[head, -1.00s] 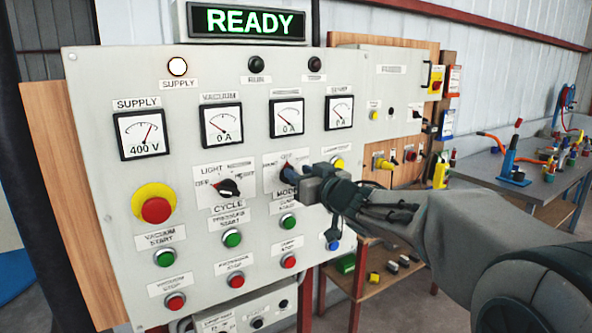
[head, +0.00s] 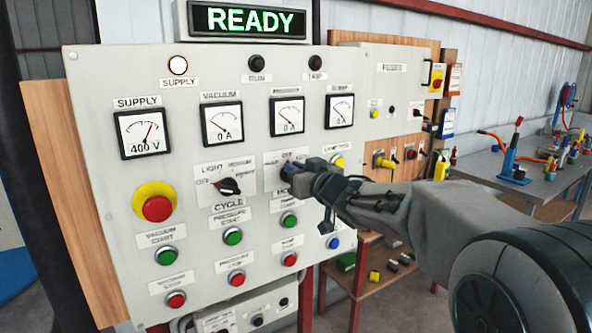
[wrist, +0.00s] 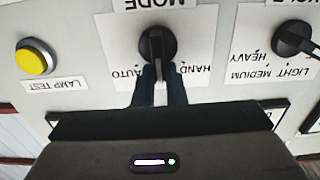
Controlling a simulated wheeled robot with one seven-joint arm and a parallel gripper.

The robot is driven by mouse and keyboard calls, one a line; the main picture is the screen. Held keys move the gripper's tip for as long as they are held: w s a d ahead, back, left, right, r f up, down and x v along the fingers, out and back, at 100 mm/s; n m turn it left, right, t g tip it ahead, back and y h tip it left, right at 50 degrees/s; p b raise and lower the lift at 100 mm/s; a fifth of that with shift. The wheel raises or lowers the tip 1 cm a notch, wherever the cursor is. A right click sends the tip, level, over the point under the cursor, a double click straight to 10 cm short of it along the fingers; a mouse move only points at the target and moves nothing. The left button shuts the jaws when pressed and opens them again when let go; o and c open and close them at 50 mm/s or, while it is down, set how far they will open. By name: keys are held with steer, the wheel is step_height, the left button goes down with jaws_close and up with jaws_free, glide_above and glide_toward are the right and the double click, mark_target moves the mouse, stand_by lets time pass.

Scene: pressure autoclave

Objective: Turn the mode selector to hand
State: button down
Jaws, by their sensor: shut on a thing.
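The mode selector (wrist: 156,42) is a black rotary knob on a white plate, seen upside down in the wrist view. Its bar lies nearly along the picture's vertical, its lower end between my fingers. AUTO is printed to its left and HAND to its right in that view; the marking between them is hidden by my fingers. My gripper (wrist: 160,88) is shut on the knob, one dark finger on each side of the bar. In the head view my gripper (head: 291,172) covers the knob, and only part of the mode plate (head: 271,179) shows.
The cycle selector (head: 228,187) sits left of the mode plate and also shows in the wrist view (wrist: 290,39). A yellow lamp test button (wrist: 35,58) is on the mode selector's other side. Push buttons lie below, meters above. The lit sign (head: 246,21) reads READY.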

steer(key=shift+n, duration=0.3)
steer(key=shift+s+a+f+n+b, duration=0.15)
steer(key=shift+s+a+n+b, duration=0.1)
steer(key=shift+n+b, duration=1)
steer(key=shift+s+a+f+n+b, duration=0.2)
steer(key=shift+n+b, duration=0.5)
steer(key=shift+n, duration=1.05)
steer(key=shift+s+a+f+n+b, duration=0.15)
steer(key=shift+a+n+b, duration=0.15)
steer(key=shift+n+b, duration=0.95)
steer(key=shift+n, duration=0.45)
steer(key=c, duration=1.5)
jaws_free()
